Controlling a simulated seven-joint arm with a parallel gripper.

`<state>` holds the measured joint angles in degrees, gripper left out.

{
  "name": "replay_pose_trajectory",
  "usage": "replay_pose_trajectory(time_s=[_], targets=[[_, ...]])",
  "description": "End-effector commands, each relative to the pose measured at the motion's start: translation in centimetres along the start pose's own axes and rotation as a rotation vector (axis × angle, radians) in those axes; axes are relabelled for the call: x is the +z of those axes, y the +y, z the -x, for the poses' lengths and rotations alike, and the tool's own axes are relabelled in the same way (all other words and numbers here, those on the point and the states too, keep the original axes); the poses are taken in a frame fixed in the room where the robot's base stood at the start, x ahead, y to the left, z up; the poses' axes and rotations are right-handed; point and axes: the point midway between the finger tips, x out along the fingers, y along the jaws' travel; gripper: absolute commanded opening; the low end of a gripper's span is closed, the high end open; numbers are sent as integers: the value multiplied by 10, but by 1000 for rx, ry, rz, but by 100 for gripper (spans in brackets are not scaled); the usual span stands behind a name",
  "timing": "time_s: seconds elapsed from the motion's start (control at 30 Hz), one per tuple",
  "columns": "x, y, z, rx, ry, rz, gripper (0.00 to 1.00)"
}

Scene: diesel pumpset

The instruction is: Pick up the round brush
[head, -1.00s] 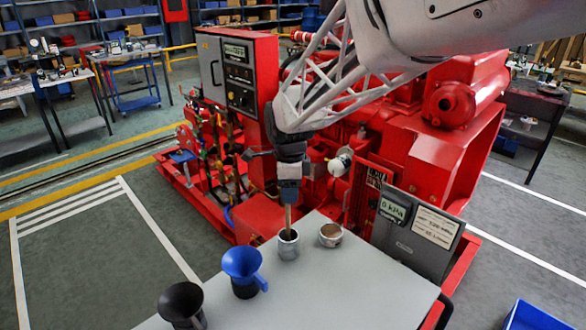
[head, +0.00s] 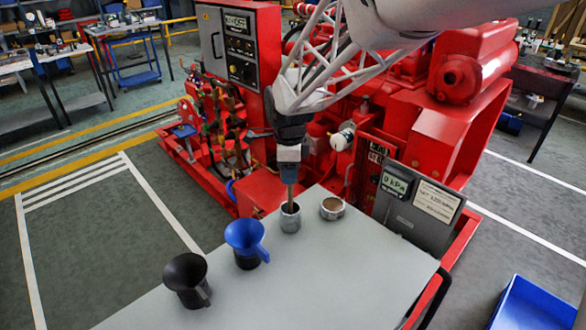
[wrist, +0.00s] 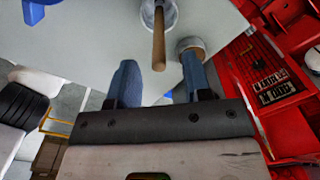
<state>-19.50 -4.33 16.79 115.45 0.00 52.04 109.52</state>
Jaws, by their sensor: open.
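The round brush (head: 290,196) stands nearly upright in a grey metal cup (head: 290,221) on the table, its wooden handle pointing up. Its head is hidden in the cup. My gripper (head: 289,182) is just above, over the handle's upper end. In the wrist view the handle (wrist: 159,42) points towards me from the cup (wrist: 172,14). Its end shows in the gap between the two blue-grey fingers of my open gripper (wrist: 159,72), with clear space on both sides. Contact with the handle is not visible.
A second, shorter metal cup (head: 332,208) stands right of the brush's cup. A blue funnel (head: 246,238) and a black funnel (head: 186,278) stand to the left on the grey table (head: 300,285). The red pumpset (head: 400,130) and a gauge panel (head: 418,200) rise behind.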

Motion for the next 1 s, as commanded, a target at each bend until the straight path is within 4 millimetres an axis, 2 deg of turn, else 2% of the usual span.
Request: replay_pose_trajectory(time_s=[0.27, 0.73, 1.0], targets=[[0, 0, -2, 1, 0, 0, 45], [-1, 1, -47, 3, 1, 0, 45], [-1, 1, -52, 1, 0, 0, 45]])
